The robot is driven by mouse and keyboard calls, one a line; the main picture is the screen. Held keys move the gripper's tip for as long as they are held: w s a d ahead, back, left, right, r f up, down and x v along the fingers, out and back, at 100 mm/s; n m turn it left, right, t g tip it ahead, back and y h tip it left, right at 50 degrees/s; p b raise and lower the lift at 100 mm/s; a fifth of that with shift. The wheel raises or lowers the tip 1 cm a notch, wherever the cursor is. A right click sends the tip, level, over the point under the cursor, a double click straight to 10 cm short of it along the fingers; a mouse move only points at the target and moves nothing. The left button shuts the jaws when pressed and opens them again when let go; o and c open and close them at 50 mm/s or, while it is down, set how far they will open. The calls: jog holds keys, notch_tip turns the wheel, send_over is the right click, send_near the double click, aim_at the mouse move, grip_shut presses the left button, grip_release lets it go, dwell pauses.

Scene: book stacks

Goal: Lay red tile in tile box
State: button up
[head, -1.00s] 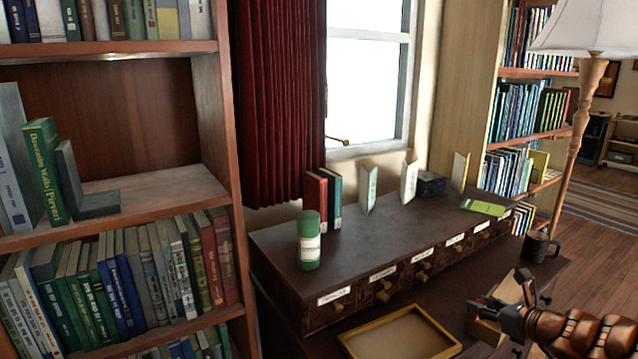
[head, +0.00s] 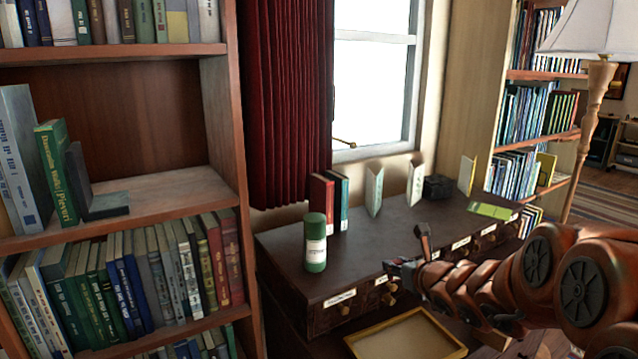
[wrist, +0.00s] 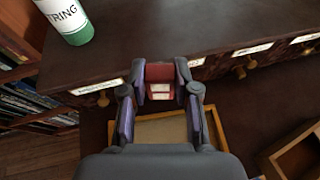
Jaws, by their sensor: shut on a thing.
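My gripper (head: 410,256) is raised in front of the drawer cabinet, near its left end. In the wrist view its fingers (wrist: 160,82) are closed on a small red piece with pale patches (wrist: 160,72), which looks like the red tile. In the head view the held piece is too small and dark to make out. A shallow yellow-rimmed tray (head: 380,324) with a tan floor lies below and in front of the cabinet. It looks empty where visible. The wrist view shows part of it beneath the gripper. I cannot tell for certain whether it is the tile box.
A green canister (head: 316,243) stands on the cabinet top (head: 345,262), left of my gripper. Red and teal books (head: 322,203) and upright cards are behind. Labelled drawers with knobs line the front. A wooden box (wrist: 300,155) is at right.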

aim_at(399, 263)
notch_tip(399, 263, up, 13)
jog(key=p, duration=1.2)
jog(key=shift+d+f, duration=0.15)
